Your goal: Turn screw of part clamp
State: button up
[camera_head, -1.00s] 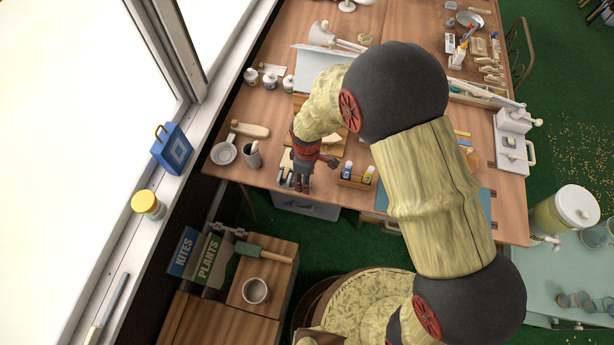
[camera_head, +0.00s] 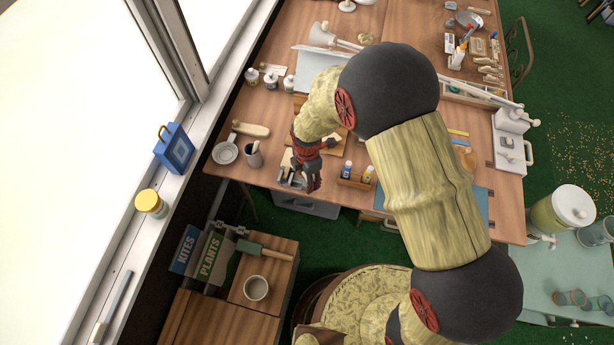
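My gripper (camera_head: 314,186) hangs over the front edge of the wooden workbench. It is small, dark and seen from above, so I cannot tell whether its fingers are open or shut. Just left of it, at the bench edge, is a small pale grey and dark object (camera_head: 290,178) that may be the part clamp. My gripper partly hides it. I cannot make out its screw, nor whether my fingers touch it.
Right of my gripper stand small bottles in a wooden holder (camera_head: 354,182). Left are a cup (camera_head: 253,154), a white dish (camera_head: 225,153) and a wooden-handled brush (camera_head: 251,129). Window sill (camera_head: 128,235) at left.

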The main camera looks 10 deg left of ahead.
jog(key=shift+n, duration=1)
jog(key=o, duration=1)
jog(key=shift+o, duration=0.5)
notch_tip(320, 180, up, 12)
